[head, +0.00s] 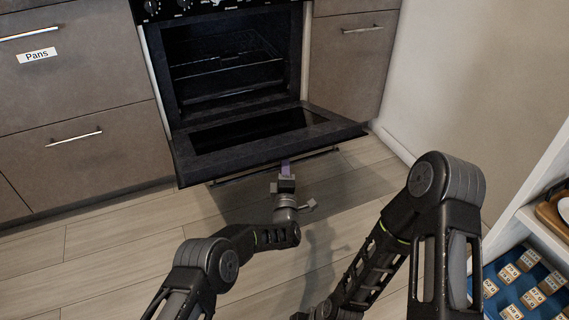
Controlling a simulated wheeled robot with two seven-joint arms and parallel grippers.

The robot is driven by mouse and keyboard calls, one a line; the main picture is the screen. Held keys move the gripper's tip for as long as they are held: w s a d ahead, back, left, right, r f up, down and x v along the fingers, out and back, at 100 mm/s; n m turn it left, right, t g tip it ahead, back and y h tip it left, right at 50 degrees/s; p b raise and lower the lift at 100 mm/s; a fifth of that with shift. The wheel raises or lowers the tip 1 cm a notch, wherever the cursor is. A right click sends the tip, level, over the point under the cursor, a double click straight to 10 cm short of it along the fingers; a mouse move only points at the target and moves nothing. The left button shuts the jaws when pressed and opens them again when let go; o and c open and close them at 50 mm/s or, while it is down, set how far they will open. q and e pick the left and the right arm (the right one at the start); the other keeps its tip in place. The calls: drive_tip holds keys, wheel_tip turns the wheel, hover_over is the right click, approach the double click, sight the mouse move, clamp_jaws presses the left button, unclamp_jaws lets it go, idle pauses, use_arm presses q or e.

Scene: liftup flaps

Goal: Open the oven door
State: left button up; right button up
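The oven door (262,133) is hinged down at the bottom and lies open, close to level, with the dark oven cavity (225,60) and its wire racks showing behind it. The door handle (318,154) runs along the door's outer edge, partly hidden under it. My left gripper (286,168) is at the middle of that edge, at or very near the handle. Its fingertips are small and partly covered by the door, so I cannot tell whether they grip the handle. My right arm bends down at the lower right; its gripper is not clearly visible.
Drawers with metal handles, one labelled Pans (37,55), stand left of the oven. A cabinet (350,60) stands right of it, beside a pale wall (470,75). A shelf unit with small lettered blocks (520,285) is at the lower right. The wooden floor (110,250) is clear.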

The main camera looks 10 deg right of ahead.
use_arm(q)
drive_tip(key=shift+s+d+r, duration=0.1)
drive_tip(key=shift+r, duration=0.2)
drive_tip(key=p+v, duration=0.6)
drive_tip(key=v, duration=0.1)
drive_tip(key=shift+s+f, duration=0.25)
drive_tip(key=shift+f, duration=0.05)
drive_tip(key=s+a+f+p, duration=0.2)
drive_tip(key=s+f, duration=0.2)
drive_tip(key=f, duration=0.3)
drive_tip(key=shift+s+a+f+p, duration=0.25)
drive_tip(key=shift+a+f+p, duration=0.05)
drive_tip(key=shift+a+f, duration=0.1)
